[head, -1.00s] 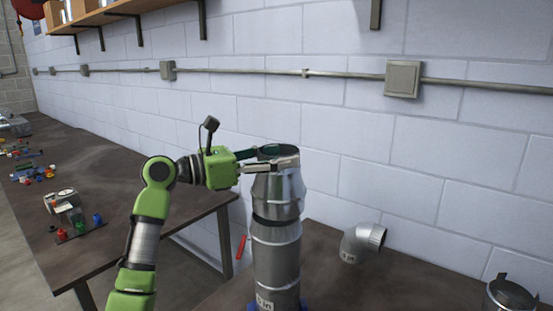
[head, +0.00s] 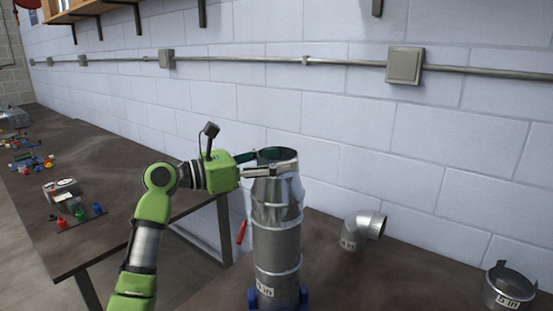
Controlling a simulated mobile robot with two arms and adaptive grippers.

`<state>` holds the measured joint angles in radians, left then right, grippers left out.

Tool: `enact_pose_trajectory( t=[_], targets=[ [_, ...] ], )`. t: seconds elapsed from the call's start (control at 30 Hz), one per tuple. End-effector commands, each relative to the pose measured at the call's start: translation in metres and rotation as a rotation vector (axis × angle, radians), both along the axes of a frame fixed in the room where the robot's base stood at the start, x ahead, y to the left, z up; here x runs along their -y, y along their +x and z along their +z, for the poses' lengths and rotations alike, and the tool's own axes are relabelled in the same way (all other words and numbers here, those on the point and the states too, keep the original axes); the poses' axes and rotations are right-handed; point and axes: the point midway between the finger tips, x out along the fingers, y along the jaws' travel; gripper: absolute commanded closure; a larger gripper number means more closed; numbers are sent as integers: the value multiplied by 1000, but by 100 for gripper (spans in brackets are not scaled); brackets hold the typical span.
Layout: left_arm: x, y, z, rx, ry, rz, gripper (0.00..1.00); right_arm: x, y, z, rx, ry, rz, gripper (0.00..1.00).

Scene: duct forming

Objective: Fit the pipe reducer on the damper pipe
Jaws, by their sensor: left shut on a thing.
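The pipe reducer (head: 277,205) is a shiny metal piece with a narrower open top and a wider lower part. It stands upright in line with the damper pipe (head: 277,246), a vertical metal pipe with a "5 in" label near its bottom. The reducer's lower edge meets the pipe's top with no clear gap; how far they overlap I cannot tell. My left gripper (head: 268,163) comes in from the left and is shut on the reducer's upper rim, one finger on the far side and one on the near side. My right gripper is not in view.
A metal elbow (head: 361,230) and a short "5 in" pipe piece (head: 508,287) are to the right. A second table (head: 110,160) with small parts is at left. The block wall is behind.

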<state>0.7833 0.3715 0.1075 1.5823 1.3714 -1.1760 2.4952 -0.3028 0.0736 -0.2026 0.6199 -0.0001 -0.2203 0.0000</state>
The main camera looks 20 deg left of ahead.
Motion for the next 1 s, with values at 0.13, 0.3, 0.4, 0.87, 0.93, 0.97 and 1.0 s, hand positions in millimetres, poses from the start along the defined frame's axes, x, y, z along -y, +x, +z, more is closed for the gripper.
enact_pose_trajectory(
  t=[0.13, 0.3, 0.4, 0.87, 0.93, 0.97, 1.0],
  targets=[
    [0, 0, 1, 2, -1, 0, 86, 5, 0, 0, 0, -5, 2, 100],
    [0, 0, 1, 2, -1, 0, 26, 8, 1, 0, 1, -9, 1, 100],
    [0, 0, 1, 1, 0, 0, 26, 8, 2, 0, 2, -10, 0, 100],
    [-27, -24, -1, 0, 4, 5, 26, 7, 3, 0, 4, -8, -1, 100],
    [-39, -34, -1, -1, 4, 4, 26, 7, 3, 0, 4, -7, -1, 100],
    [-44, -39, -1, -1, 4, 4, 26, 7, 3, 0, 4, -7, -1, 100],
    [-50, -45, -1, -1, 2, 4, 26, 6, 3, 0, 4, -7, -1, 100]
  ],
)
